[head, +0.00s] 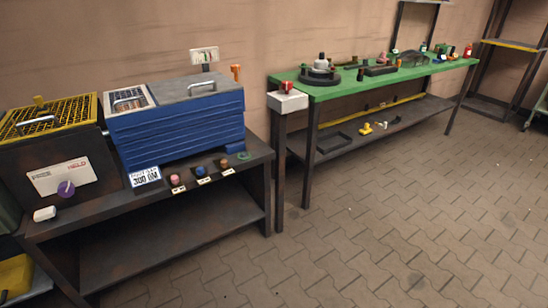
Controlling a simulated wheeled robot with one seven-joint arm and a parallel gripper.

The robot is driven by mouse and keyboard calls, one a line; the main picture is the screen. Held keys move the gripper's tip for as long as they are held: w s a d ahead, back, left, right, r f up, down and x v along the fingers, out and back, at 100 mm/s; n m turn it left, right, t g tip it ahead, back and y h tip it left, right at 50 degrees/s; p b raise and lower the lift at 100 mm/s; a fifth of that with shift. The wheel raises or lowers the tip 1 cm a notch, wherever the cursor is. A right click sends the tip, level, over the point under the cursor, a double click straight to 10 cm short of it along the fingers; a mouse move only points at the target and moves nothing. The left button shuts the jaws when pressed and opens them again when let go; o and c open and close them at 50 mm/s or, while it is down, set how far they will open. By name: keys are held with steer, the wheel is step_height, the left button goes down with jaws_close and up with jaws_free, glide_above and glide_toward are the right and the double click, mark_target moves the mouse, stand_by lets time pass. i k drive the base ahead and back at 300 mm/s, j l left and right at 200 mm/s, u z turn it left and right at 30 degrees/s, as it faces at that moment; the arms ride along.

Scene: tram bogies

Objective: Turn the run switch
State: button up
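No control in view carries a readable "run" label, so I cannot tell for sure which one is the run switch. A red knob (287,87) sits on a light grey box (288,101) at the near left corner of the green bench. A purple knob (66,188) is on a white plate (58,178) that seems to read "FREE" and "HELD", on the front of a dark box at the left. Pink, blue and brown buttons (200,171) with small labels line the dark bench's front edge. My gripper is not in view.
A blue ribbed cabinet (180,130) and a dark box with a yellow mesh lid (47,115) stand on the dark bench (150,240). The green bench (340,92) holds several parts and tools. The paved floor (390,230) in front is clear.

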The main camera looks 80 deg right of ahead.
mark_target(287, 86)
steer(key=k+l+z, duration=0.3)
steer(key=l, duration=1.45)
steer(key=i+l+z, duration=0.1)
steer(key=l+z, duration=0.2)
steer(key=l, duration=1.4)
